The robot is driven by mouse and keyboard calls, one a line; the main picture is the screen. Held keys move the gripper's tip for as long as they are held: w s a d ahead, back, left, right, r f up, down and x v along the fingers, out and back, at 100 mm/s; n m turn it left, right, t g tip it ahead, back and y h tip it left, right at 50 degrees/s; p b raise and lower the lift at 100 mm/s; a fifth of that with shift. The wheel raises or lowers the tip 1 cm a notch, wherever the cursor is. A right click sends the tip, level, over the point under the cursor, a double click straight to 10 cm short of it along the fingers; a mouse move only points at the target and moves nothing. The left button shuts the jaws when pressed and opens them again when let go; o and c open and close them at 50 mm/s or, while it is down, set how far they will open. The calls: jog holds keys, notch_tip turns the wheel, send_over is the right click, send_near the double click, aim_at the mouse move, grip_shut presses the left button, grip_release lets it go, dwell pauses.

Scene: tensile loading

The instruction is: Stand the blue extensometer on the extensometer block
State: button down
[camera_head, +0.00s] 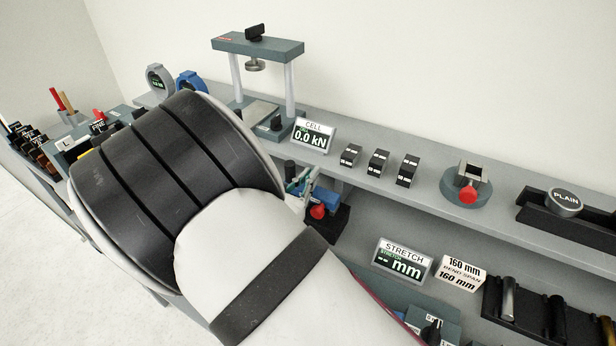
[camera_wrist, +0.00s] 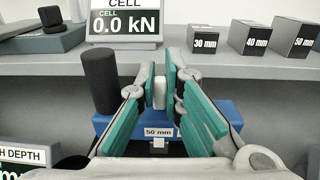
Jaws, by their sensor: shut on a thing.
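The blue extensometer (camera_wrist: 232,112) shows in the wrist view as a wide blue body with a "50 mm" label and a pale upright grip. My gripper (camera_wrist: 160,88), with teal pads, is shut on that pale grip, above the body. In the head view my arm hides most of the gripper (camera_head: 302,184); the blue extensometer (camera_head: 325,198) shows just beyond it, beside a red knob. A dark block (camera_head: 336,226) lies below it; I cannot tell whether this is the extensometer block, or whether the two touch.
A black cylinder (camera_wrist: 100,80) stands close left of my fingers. The upper shelf (camera_head: 430,200) holds the CELL display (camera_head: 313,134), several black size blocks and a red-knobbed fixture (camera_head: 467,186). The STRETCH display (camera_head: 402,260) and a span sign (camera_head: 460,273) stand lower right.

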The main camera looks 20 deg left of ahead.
jog(key=shift+f, duration=0.45)
jog(key=c, duration=1.6)
grip_release()
jog(key=shift+c, duration=0.2)
jog(key=s, duration=1.2)
jog(key=shift+a, duration=0.3)
